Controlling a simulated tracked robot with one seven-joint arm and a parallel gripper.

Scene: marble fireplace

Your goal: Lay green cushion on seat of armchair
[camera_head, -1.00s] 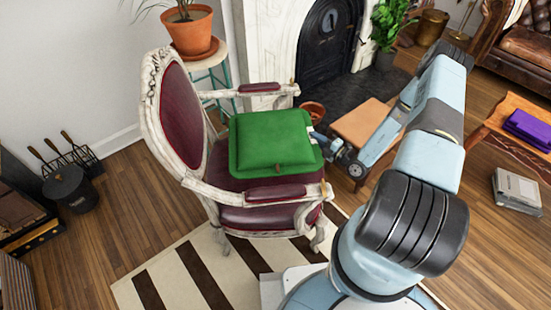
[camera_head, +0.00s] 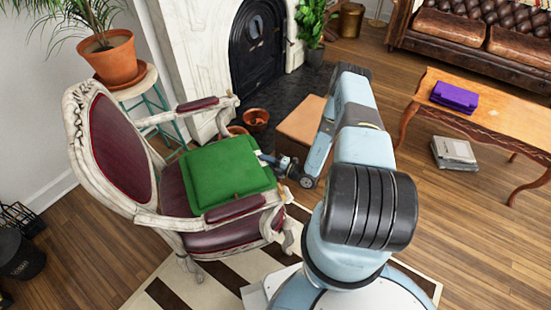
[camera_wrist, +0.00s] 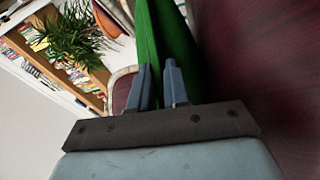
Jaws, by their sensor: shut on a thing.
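The green cushion (camera_head: 228,172) lies roughly flat at the seat of the armchair (camera_head: 170,192), between its two armrests. In the head view it hides much of the dark red seat, and the near armrest overlaps its lower edge. My gripper (camera_head: 267,160) holds the cushion by the edge at the chair's open front. In the wrist view the fingers (camera_wrist: 162,85) are shut on the green cushion (camera_wrist: 178,45). The dark red upholstery (camera_wrist: 262,70) lies close along its right side there. I cannot tell whether the cushion's underside fully touches the seat.
A potted plant (camera_head: 108,55) on a stool stands behind the chair's far armrest. A brown low stool (camera_head: 302,122) is beside my arm. A wooden table (camera_head: 490,112) with a purple item (camera_head: 455,96) stands at right.

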